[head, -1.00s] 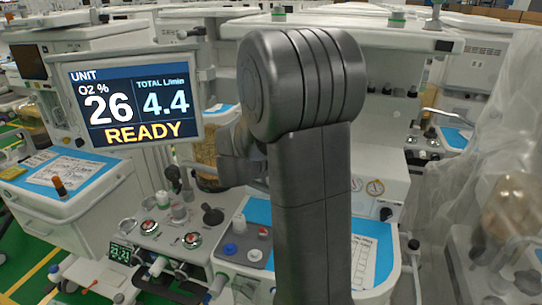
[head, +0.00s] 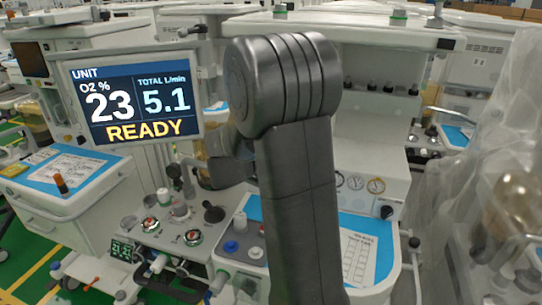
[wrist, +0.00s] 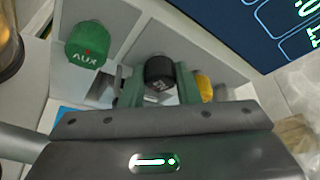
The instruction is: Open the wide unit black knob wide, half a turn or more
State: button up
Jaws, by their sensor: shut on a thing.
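The black knob (wrist: 159,68) is in the middle of the wrist view, on a pale panel, with a small white mark on its lower face. My gripper (wrist: 160,80) reaches up to it from below, its two green-grey fingers on either side, shut on the knob. In the head view my own arm hides the knob and gripper. The unit's screen (head: 135,97) reads O2 23 %, total 5.1 L/min and READY.
A green knob marked AUX (wrist: 89,38) is left of the black knob. A yellow knob (wrist: 204,87) is close on its right, beside my finger. The screen edge (wrist: 270,30) is at upper right.

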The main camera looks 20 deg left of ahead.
jog(key=o, duration=1)
jog(key=shift+s, duration=0.15)
jog(key=b+v, duration=0.1)
jog(key=v, duration=1.2)
jog(key=shift+s+r+b, duration=0.1)
jog(key=shift+s+b, duration=0.2)
jog(key=shift+b, duration=0.05)
